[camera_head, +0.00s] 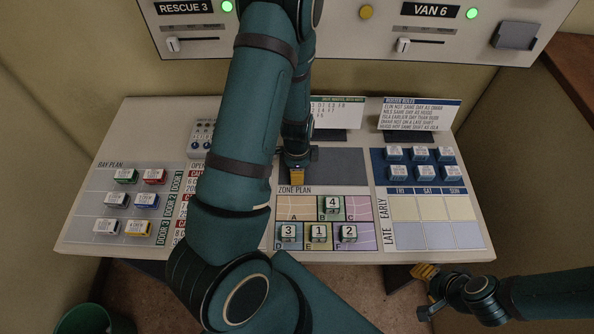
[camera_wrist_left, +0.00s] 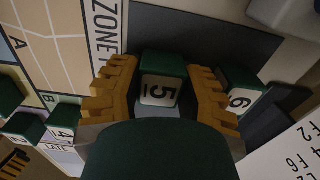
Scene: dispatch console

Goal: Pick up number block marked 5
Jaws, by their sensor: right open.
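The block marked 5 (camera_wrist_left: 161,82), green with a white face, sits between the two yellow fingers of my left gripper (camera_wrist_left: 163,88) in the left wrist view. The fingers are close on both sides of it; I cannot tell whether they press on it. In the head view my left gripper (camera_head: 297,176) points down at the dark grey tray area (camera_head: 340,167) above the zone plan, and the block is hidden there. A block marked 6 (camera_wrist_left: 240,97) is beside the right finger in the wrist view. My right gripper (camera_head: 426,272) is open and empty, off the console's front right.
Blocks 4 (camera_head: 331,205), 3 (camera_head: 289,232), 1 (camera_head: 319,233) and 2 (camera_head: 348,233) stand on the zone plan (camera_head: 294,203). Upright cards (camera_head: 420,115) stand behind.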

